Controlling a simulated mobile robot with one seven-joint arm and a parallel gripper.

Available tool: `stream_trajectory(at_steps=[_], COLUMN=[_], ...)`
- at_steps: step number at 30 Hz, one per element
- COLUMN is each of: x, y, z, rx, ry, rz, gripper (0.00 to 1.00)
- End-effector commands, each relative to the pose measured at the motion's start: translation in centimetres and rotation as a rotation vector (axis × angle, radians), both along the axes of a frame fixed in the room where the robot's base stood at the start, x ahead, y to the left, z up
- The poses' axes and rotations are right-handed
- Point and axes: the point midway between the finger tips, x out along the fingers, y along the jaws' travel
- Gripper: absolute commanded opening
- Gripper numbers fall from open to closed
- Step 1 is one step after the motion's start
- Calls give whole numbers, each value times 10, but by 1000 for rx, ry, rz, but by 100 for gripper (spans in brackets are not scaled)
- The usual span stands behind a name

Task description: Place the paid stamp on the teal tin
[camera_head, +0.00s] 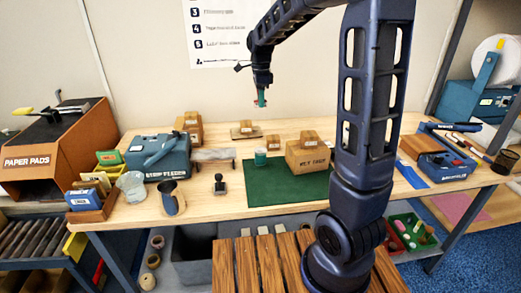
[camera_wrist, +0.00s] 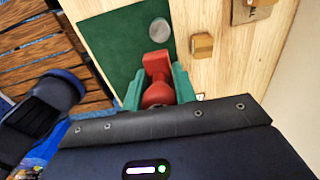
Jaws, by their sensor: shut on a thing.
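My gripper (camera_head: 261,98) hangs from the arm above the back of the table, well above the teal tin. Its green fingers are shut on a red stamp (camera_wrist: 157,93), which shows between them in the wrist view (camera_wrist: 157,78). I cannot read any word on the stamp. The teal tin (camera_head: 260,157) stands at the back left of the green mat. Its round grey top (camera_wrist: 159,32) shows in the wrist view beyond the stamp, apart from it. The tin's top looks bare.
A large carton with a small one on top (camera_head: 307,158) stands on the green mat (camera_head: 290,190), right of the tin. A small carton (camera_head: 273,142) is behind the tin. A black stamp (camera_head: 219,184) stands left of the mat. The mat's front is clear.

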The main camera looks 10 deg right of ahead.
Motion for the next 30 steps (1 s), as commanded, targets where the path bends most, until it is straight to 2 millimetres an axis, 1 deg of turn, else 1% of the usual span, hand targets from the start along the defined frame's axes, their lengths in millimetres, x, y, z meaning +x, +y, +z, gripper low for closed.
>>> stream_trajectory(at_steps=[2, 5, 15, 21, 24, 30], x=[-3, -3, -2, -2, -2, -2], y=[1, 1, 1, 1, 1, 1], z=[-8, -26, -101, -139, -150, -160], rx=[-1, -1, -2, -2, -1, -1], ry=[4, 5, 5, 4, 3, 2], rz=[1, 0, -1, 0, 0, 0], gripper=[5, 5, 5, 5, 5, 5])
